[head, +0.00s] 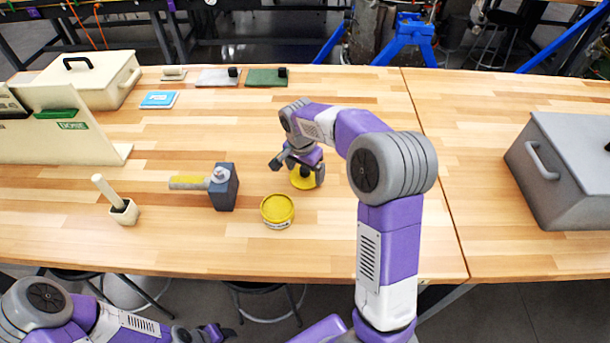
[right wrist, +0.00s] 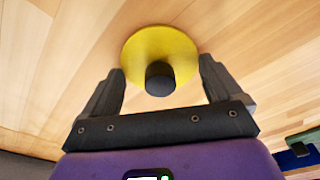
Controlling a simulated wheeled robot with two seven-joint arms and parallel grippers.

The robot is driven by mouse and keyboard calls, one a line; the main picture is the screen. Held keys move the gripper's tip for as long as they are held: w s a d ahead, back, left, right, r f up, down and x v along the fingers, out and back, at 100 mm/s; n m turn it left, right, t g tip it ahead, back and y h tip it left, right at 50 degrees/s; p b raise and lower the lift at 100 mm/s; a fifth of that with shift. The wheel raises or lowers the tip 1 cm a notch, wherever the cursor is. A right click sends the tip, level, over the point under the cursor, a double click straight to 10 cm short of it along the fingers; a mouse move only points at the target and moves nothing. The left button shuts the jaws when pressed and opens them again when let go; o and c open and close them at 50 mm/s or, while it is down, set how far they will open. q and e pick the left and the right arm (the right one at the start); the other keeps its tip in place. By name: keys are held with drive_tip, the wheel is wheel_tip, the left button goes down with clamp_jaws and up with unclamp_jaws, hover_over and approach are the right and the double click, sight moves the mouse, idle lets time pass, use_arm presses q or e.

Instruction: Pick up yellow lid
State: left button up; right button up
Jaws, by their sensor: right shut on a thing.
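The yellow lid (head: 304,183) is a flat round disc with a black knob. It is under my right gripper (head: 297,172), near the middle of the wooden table. In the right wrist view, the lid (right wrist: 176,46) shows with its black knob (right wrist: 160,78) between the two fingers of my right gripper (right wrist: 161,84). The right gripper is shut on the lid at its knob. I cannot tell whether the lid touches the table. A round yellow container (head: 277,211) stands just left of and nearer than the lid. My left gripper (head: 214,333) is low at the front, away from the lid; its jaw opening is unclear.
A hammer (head: 223,187) with a yellow handle lies left of the container. A cream holder (head: 123,212) with a stick stands further left. A cream toolbox (head: 95,80) and panel are at the far left, a grey box (head: 565,170) at the right. The table between is clear.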

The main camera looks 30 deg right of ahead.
drive_tip(key=shift+c, duration=0.6)
wheel_tip(320, 180, up, 10)
drive_tip(key=p, duration=0.3)
